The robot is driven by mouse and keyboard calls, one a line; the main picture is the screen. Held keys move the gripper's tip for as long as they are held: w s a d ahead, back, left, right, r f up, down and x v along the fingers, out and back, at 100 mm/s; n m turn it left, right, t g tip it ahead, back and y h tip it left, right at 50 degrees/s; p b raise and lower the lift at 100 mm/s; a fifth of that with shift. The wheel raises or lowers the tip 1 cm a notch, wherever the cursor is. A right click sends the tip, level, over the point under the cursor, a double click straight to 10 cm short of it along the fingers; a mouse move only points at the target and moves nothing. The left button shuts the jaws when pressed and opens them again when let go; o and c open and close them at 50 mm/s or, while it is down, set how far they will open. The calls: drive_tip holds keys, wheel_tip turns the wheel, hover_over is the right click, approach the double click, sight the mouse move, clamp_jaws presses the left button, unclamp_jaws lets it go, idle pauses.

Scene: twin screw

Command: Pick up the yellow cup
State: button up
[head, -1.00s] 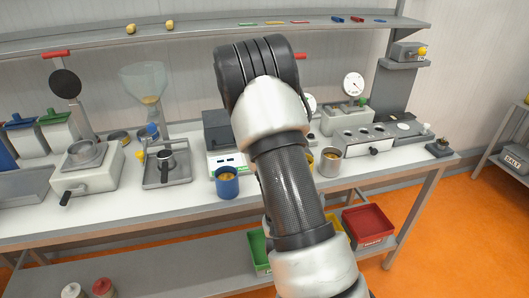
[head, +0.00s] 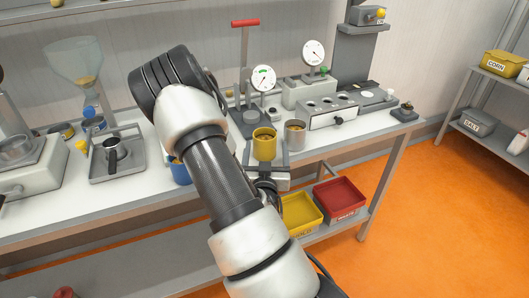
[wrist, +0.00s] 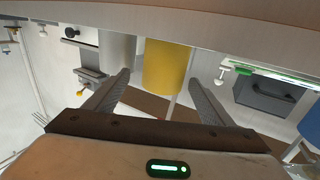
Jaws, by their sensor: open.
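The yellow cup (head: 264,146) stands upright near the front of the bench, with something yellowish inside. My gripper (head: 265,158) is open at the near side of the cup, low down, partly hidden by my forearm. In the wrist view, which is upside down, the yellow cup (wrist: 168,66) shows between the two spread fingers of my gripper (wrist: 161,78), nearer the left finger. I cannot tell whether the fingertips reach past its near side.
A grey metal cup (head: 295,133) stands close on the right of the yellow cup. A blue cup (head: 181,174) is on the left, partly behind my arm. Gauges (head: 263,79) and a block with holes (head: 331,112) stand behind. Yellow and red bins (head: 340,199) sit below.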

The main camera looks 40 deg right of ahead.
sight(265, 133)
drive_tip(key=x, duration=0.3)
drive_tip(key=shift+w+d, duration=0.2)
drive_tip(key=shift+w, duration=0.05)
drive_tip(key=shift+w+a+p+x, duration=0.1)
drive_tip(key=shift+p+x, duration=0.1)
drive_tip(key=shift+x, duration=1.15)
drive_tip(key=shift+w+a+p+x, duration=0.1)
drive_tip(key=shift+a+p+x, duration=0.1)
drive_tip(key=shift+x, duration=1.15)
drive_tip(key=shift+c, duration=0.4)
drive_tip(key=c, duration=1.2)
drive_tip(key=shift+o, duration=0.2)
